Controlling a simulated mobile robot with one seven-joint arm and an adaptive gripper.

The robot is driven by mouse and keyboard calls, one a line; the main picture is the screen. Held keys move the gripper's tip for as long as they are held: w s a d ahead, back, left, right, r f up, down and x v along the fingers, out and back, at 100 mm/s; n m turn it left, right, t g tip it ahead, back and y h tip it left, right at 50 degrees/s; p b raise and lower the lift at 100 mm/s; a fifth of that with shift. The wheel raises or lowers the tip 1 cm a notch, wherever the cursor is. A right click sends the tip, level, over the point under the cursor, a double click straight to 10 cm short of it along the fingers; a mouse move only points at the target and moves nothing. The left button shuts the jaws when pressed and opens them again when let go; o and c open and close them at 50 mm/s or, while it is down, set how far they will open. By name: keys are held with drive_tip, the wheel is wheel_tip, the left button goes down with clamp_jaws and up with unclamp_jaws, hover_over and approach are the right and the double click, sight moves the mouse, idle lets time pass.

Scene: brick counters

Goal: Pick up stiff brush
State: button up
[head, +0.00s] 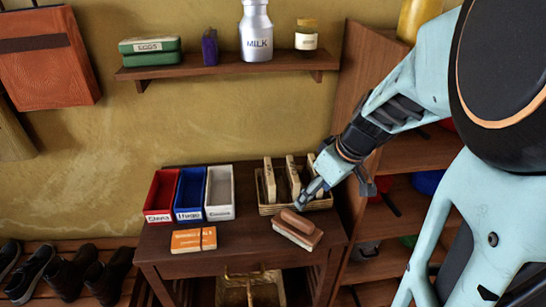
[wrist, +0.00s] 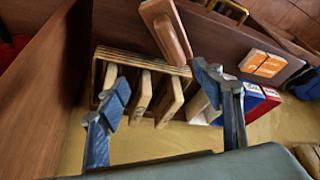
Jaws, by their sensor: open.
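A brush (head: 298,228) with a brown wooden back and pale bristles lies bristles down on the dark wooden table, in front of the wicker basket. Its brown back shows at the top of the wrist view (wrist: 167,30), beyond my fingertips. My gripper (head: 334,194) is open and empty, above the basket and behind the brush, apart from it. In the wrist view my two blue fingers (wrist: 163,90) are spread wide, with the basket's contents between and below them.
The wicker basket (head: 268,209) holds several upright tan wooden pieces. Red (head: 161,195), blue (head: 189,194) and white (head: 219,193) bins stand left of it. An orange packet (head: 194,240) lies in front of them. A shelf unit (head: 399,190) stands close on the right.

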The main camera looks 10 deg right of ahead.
sight(300, 218)
drive_tip(key=shift+s+a+f+n+g+y, duration=0.2)
drive_tip(key=shift+s+a+f+n, duration=0.05)
drive_tip(key=shift+s+f+n, duration=0.2)
drive_tip(key=shift+s+a+f+n+g+y, duration=0.2)
drive_tip(key=shift+s+a+f+n, duration=0.1)
drive_tip(key=shift+f+n, duration=0.15)
drive_tip(key=b+x, duration=0.1)
drive_tip(key=x, duration=0.9)
drive_tip(key=shift+d+f, duration=0.1)
drive_tip(key=shift+f, duration=0.3)
drive_tip(key=c, duration=1.4)
drive_tip(key=shift+r, duration=0.1)
drive_tip(key=shift+c, duration=0.2)
drive_tip(key=shift+r, duration=0.1)
